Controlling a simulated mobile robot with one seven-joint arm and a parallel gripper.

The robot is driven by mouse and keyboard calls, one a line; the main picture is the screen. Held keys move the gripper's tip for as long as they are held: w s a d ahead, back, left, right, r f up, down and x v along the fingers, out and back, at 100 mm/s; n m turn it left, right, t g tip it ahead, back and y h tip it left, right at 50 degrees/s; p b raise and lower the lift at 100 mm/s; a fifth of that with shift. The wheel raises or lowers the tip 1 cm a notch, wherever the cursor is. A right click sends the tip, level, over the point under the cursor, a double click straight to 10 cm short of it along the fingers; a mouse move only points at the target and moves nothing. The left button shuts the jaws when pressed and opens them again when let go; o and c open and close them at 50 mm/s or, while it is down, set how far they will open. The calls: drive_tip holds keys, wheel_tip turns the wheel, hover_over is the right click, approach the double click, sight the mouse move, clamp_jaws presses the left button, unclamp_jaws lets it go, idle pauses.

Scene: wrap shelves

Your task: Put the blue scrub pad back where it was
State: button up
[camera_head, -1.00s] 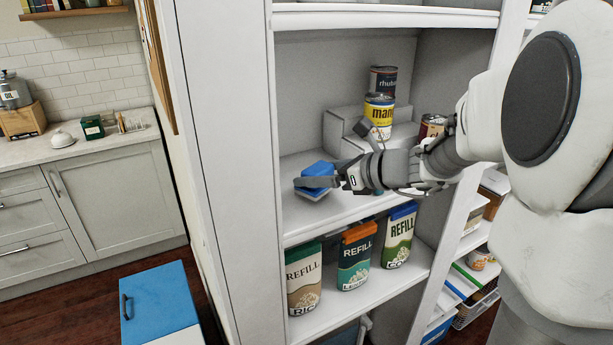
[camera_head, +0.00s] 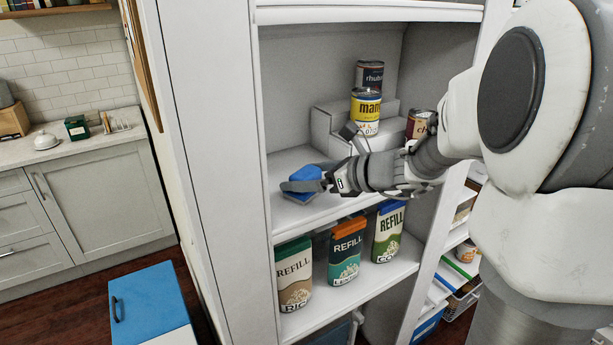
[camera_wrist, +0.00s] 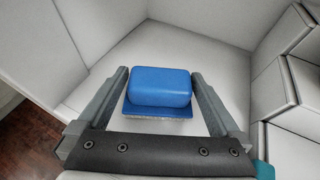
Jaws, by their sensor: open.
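The blue scrub pad (camera_head: 303,179) rests near the front left of the white middle shelf. In the wrist view the blue scrub pad (camera_wrist: 161,88) lies flat, with a darker blue layer and a pale underside showing along its near edge. My gripper (camera_head: 318,178) is at the pad. In the wrist view my gripper (camera_wrist: 160,92) has its fingers on either side of the pad, with a narrow gap on each side. The jaws are open. One finger hides part of the pad in the head view.
A white stepped riser (camera_head: 325,131) stands behind, bearing a yellow can (camera_head: 366,112), a dark can (camera_head: 369,77) and another can (camera_head: 420,125). Refill packs (camera_head: 346,250) stand on the shelf below. The left shelf wall (camera_head: 215,150) is close to the pad.

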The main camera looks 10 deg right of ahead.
drive_tip(key=v, duration=1.2)
